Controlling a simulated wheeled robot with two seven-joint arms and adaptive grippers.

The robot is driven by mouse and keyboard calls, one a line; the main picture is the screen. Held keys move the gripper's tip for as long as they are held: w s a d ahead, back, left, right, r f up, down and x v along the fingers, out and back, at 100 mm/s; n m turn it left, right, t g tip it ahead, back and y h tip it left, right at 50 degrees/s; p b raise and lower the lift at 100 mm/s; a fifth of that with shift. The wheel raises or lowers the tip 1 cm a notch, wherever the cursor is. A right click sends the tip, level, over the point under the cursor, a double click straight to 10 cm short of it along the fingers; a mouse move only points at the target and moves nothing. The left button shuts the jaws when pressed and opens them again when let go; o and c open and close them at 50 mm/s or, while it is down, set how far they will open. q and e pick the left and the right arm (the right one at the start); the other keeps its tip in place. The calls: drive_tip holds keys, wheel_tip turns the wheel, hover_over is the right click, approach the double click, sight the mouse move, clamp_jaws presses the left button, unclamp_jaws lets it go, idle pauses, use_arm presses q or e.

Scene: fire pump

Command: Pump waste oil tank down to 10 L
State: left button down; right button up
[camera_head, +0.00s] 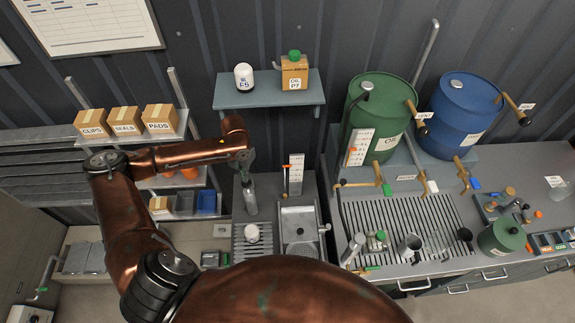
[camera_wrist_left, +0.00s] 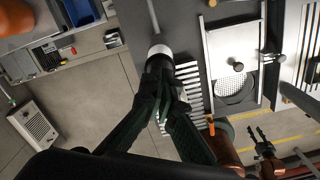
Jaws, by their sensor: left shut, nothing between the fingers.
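My left gripper (camera_head: 251,208) points down over the narrow middle counter, fingers together and empty. In the left wrist view, its fingertips (camera_wrist_left: 165,82) overlap a round white-topped thing (camera_wrist_left: 160,52); contact cannot be told. That white-topped thing also shows in the head view (camera_head: 252,233), on a slatted grate just below the gripper. A white level gauge (camera_head: 296,174) with an orange marker stands behind a metal basin (camera_head: 300,222). Its numbers are too small to read. No label marks the waste oil tank or pump clearly. A dark two-pronged part (camera_wrist_left: 262,142) may be my right gripper.
A green oil drum (camera_head: 378,115) with its own gauge (camera_head: 358,148) and a blue drum (camera_head: 460,115) stand at the right. Cups and tools crowd the right counter around its slatted tray (camera_head: 400,222). A shelf (camera_head: 270,91) hangs behind my left gripper.

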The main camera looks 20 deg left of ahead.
sight(247, 186)
use_arm(q)
drive_tip(key=shift+f, duration=0.1)
idle(0.7)
drive_tip(key=shift+f, duration=3.4)
drive_tip(key=shift+r, duration=0.1)
drive_tip(key=shift+r+p, duration=0.4)
drive_tip(key=shift+r, duration=3)
drive_tip(key=shift+f, duration=0.1)
drive_tip(key=shift+f, duration=3.4)
drive_tip(key=shift+r, duration=3.5)
